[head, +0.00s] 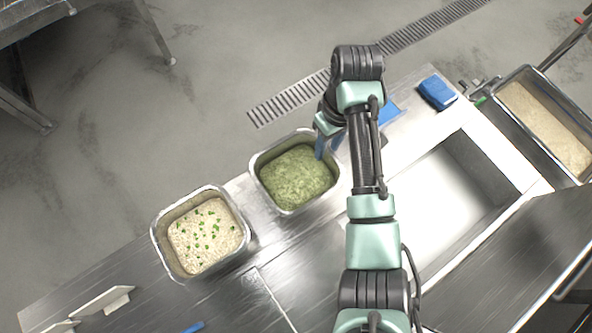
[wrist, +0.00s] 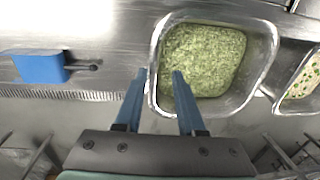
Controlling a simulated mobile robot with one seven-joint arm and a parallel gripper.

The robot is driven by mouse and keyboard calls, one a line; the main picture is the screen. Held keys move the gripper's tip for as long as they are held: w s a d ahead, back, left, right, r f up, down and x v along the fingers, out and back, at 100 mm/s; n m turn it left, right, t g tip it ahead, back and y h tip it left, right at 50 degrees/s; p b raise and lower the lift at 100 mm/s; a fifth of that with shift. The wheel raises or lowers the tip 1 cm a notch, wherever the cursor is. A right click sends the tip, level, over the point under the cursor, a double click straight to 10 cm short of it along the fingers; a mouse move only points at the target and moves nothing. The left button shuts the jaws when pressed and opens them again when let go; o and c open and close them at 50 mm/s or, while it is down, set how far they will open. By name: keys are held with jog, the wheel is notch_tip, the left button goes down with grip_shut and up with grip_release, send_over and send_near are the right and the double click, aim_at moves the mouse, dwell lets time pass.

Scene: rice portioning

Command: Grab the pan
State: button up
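A metal pan of green food (head: 257,188) stands near the table's far edge in the head view. It also shows in the wrist view (wrist: 262,75). A second metal pan (head: 160,245) of pale rice with green bits stands to its left in the head view; part of it shows at the right of the wrist view. One finger is over the inside and one is outside. I cannot tell whether they touch the wall.
A metal container of plain rice (head: 506,84) is at the right. A rectangular sink-like recess (head: 487,170) is right of my arm. White pieces (head: 104,301) lie at lower left.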

aim_at(319, 170)
jog(key=f, duration=0.8)
jog(key=shift+s+a+f, duration=0.15)
jog(key=shift+a+f, duration=0.15)
grip_shut()
jog(key=shift+r, duration=0.15)
dwell(0.9)
